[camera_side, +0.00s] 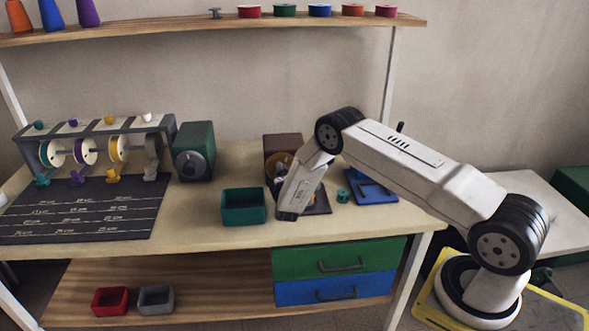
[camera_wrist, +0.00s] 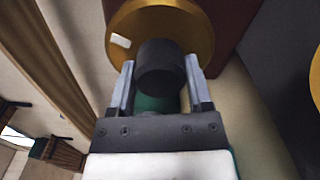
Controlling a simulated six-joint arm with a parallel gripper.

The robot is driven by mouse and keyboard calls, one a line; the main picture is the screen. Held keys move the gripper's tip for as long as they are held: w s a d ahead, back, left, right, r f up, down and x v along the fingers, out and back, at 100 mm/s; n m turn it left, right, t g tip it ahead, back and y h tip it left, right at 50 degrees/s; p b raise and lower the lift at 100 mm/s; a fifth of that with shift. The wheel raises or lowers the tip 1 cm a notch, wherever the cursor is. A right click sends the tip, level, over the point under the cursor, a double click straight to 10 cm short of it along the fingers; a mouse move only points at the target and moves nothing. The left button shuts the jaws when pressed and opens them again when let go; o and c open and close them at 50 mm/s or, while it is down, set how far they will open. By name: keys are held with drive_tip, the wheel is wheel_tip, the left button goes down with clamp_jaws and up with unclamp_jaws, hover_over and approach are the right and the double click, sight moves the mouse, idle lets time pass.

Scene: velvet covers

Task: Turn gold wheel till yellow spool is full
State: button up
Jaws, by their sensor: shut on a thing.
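The gold wheel (camera_wrist: 195,22) is on the front of a brown box (camera_side: 283,144), with a small white mark on its face and a dark round knob (camera_wrist: 160,66). It also shows in the side view (camera_side: 273,164), partly hidden by my wrist. My gripper (camera_wrist: 158,78) has its two grey fingers on either side of the knob, shut on it. The yellow spool (camera_side: 117,150) sits in the grey rack at the left of the bench, between the purple and grey ones. How much is wound on it is too small to tell.
A green box with a grey dial (camera_side: 190,160) stands right of the grey rack (camera_side: 150,124). A teal bin (camera_side: 243,207) sits left of my gripper, and a small teal spool (camera_side: 343,196) and blue tray (camera_side: 373,190) to its right. A dark marked mat (camera_side: 80,212) lies before the rack.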

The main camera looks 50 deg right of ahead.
drive_tip(key=shift+m, duration=1.9)
drive_tip(key=o, duration=1.3)
drive_tip(key=shift+s+a, duration=0.1)
drive_tip(key=shift+s, duration=0.05)
drive_tip(key=shift+v, duration=3.8)
